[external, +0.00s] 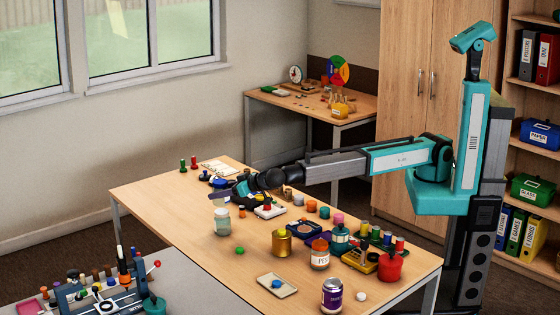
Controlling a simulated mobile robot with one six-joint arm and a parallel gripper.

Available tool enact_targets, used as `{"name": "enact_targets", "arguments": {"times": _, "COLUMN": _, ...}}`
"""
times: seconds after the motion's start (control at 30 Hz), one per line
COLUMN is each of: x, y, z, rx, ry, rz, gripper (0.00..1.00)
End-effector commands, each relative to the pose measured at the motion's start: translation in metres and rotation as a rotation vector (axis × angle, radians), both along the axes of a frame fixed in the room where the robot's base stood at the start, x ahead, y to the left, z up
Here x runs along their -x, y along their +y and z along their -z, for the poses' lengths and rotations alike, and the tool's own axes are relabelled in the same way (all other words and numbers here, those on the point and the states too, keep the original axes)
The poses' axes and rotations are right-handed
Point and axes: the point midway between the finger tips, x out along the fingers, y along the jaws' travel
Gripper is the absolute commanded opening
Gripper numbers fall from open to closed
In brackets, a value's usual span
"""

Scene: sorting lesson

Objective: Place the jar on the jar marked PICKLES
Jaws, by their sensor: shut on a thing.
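My gripper (228,197) is at the far left end of my arm, above the left part of the wooden table. It is shut on a jar, which looks to be the pale jar with a greenish band (222,224) directly below it. The fingers are small here, and I cannot tell whether this jar touches the tabletop. A jar with an orange lid and white label (320,257) stands upright near the table's middle. A dark jar with a purple label (332,296) stands at the front edge. No label reading PICKLES is legible in this view.
A gold canister (282,244), a teal jar (340,239), a red pot (390,266) and a small tray (277,286) stand on the table (175,216). Several small pegs and blocks crowd its right side. The strip left of the pale jar is clear.

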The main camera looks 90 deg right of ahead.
Motion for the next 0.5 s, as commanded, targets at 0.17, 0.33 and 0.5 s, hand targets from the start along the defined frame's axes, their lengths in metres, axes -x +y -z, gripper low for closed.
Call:
{"name": "enact_targets", "arguments": {"times": 0.17, "x": 0.000, "y": 0.000, "z": 0.016, "rx": 0.003, "ry": 0.001, "rz": 0.000, "gripper": 0.26}}
{"name": "enact_targets", "arguments": {"times": 0.33, "x": 0.000, "y": 0.000, "z": 0.028, "rx": 0.002, "ry": 0.001, "rz": -0.001, "gripper": 0.26}}
{"name": "enact_targets", "arguments": {"times": 0.5, "x": 0.000, "y": 0.000, "z": 0.030, "rx": 0.001, "ry": -0.001, "rz": 0.000, "gripper": 0.26}}
